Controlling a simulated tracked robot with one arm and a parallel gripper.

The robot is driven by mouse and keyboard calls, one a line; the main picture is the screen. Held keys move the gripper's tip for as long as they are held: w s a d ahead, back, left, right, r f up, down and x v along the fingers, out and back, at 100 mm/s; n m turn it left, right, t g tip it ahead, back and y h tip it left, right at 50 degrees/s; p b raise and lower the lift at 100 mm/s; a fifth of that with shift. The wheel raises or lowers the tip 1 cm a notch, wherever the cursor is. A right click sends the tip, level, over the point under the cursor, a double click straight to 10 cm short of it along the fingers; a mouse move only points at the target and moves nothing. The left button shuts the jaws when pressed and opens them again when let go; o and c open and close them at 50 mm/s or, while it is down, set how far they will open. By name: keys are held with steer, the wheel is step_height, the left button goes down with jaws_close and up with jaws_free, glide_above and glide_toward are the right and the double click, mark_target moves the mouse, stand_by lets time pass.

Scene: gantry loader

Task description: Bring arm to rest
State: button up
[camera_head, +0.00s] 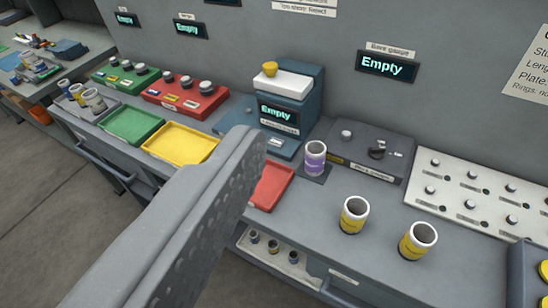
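My gripper (238,155) reaches in from the lower left as one long grey finger with a dotted dark pad along its right side. Its tip shows above the bench, in front of the blue gauge machine (305,85). I see no second finger and nothing held against the pad. Whether the gripper is open or shut does not show. The finger hides part of the bench front and part of the area beside the red tray (271,187).
A purple-banded cup (315,158) stands by the dark bore gauge (368,150). Two yellow-banded cups (353,214) (417,240) stand at the right, near a white peg plate (475,190). Green (131,124) and yellow (180,144) trays lie left. Displays read "Empty".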

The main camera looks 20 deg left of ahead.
step_height(320, 180, up, 7)
steer(key=p, duration=0.7)
stand_by(0.6)
